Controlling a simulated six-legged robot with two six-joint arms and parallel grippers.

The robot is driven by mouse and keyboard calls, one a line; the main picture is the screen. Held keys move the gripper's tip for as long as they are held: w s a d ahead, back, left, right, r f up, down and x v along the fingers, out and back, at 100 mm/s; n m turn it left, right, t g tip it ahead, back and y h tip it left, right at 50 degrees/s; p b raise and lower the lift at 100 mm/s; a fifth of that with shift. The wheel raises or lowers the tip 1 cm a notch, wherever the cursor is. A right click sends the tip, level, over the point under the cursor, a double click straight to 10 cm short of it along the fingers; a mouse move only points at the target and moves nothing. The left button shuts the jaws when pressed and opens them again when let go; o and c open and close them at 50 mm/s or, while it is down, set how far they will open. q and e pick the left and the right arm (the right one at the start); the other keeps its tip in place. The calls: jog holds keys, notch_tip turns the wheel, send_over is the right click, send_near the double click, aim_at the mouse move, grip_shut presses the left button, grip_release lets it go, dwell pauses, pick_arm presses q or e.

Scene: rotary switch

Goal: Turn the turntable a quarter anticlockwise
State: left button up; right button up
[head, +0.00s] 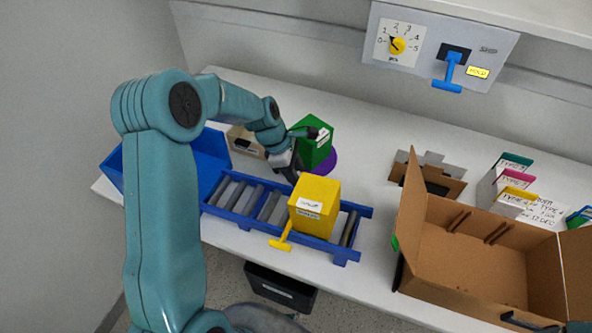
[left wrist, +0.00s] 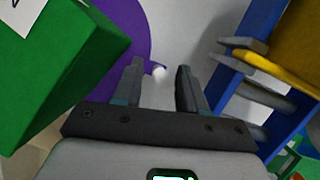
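The purple turntable (head: 328,163) shows as a round disc under a green box (head: 314,147) with a white label. In the left wrist view the turntable (left wrist: 128,48) lies beyond my left fingers, and the green box (left wrist: 60,75) fills the left side. My left gripper (head: 297,177) is beside the turntable's near left side. It also shows in the left wrist view (left wrist: 160,78), its fingers apart with nothing clearly gripped. A dark shape at the bottom right may be my right gripper (head: 530,322).
A blue roller conveyor (head: 359,210) carrying a yellow box (head: 315,206) stands close in front. A blue bin (head: 112,172) is at left. An open cardboard box (head: 470,265) is at right. A wall panel holds a dial (head: 397,45) and blue lever (head: 449,72). The table behind the turntable is clear.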

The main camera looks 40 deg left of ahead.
pick_arm(q)
grip_shut()
jog(key=shift+w+d+r+n+t+y+p, duration=0.1)
jog(key=shift+w+d+n+t+y+p, duration=0.1)
jog(key=shift+d+n+p, duration=0.35)
jog(key=shift+w+d+r+n+t+y+p, duration=0.1)
jog(key=shift+w+d+n+t+y+p, duration=0.15)
jog(key=shift+d+n, duration=0.45)
jog(key=shift+w+d+n+p, duration=0.15)
jog(key=shift+d+n+p, duration=0.1)
jog(key=shift+d+p, duration=0.1)
jog(key=shift+w+d+f, duration=0.1)
jog(key=shift+w+f, duration=0.05)
jog(key=shift+o, duration=0.5)
grip_release()
